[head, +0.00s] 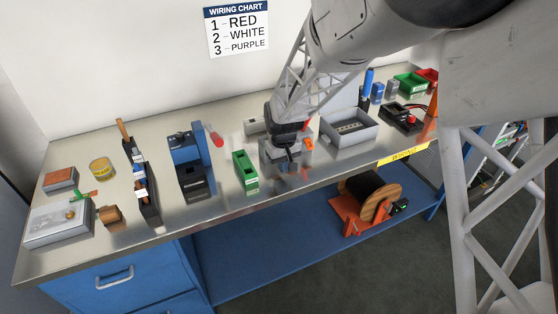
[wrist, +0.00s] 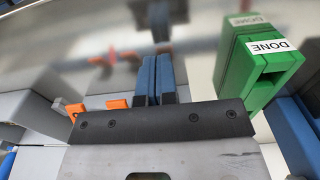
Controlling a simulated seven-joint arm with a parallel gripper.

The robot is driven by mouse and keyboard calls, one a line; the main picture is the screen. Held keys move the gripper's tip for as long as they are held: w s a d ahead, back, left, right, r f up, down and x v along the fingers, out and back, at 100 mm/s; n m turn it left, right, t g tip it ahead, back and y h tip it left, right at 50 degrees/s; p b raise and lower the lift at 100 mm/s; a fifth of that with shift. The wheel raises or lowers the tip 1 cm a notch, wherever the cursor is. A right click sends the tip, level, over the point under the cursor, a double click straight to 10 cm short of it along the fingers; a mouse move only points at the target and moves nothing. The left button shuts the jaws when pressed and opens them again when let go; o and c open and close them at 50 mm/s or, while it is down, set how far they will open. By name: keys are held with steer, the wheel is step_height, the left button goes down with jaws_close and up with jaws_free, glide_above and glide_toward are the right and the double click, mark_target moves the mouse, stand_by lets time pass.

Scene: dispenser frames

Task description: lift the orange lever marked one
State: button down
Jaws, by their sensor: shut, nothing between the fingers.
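A grey block (head: 270,153) on the metal bench bears a small orange part (head: 308,144) near my gripper (head: 290,158). In the wrist view two orange levers stick out beside a grey body (wrist: 38,118): a left one (wrist: 75,110) and a right one (wrist: 117,103). No number can be read on either, so I cannot tell which is marked one. My gripper (wrist: 155,78) is shut and empty, its blue fingers together. In the wrist view the fingers are just right of the right lever, with a gap between them. My arm hides part of the grey block in the head view.
A green box (head: 246,170) labelled DONE stands left of the gripper; it also shows in the wrist view (wrist: 262,65). A grey tray (head: 350,130) is to the right. A blue press-like device (head: 185,150) stands further left. A wiring chart (head: 236,30) hangs on the wall.

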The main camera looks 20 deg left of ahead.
steer(key=shift+w+a, duration=0.4)
stand_by(0.9)
steer(key=shift+r, duration=0.7)
stand_by(1.3)
steer(key=shift+s+d+r, duration=0.15)
steer(key=shift+r, duration=0.2)
stand_by(1.5)
steer(key=shift+w+a+r, duration=0.2)
steer(key=shift+r, duration=0.55)
stand_by(2.1)
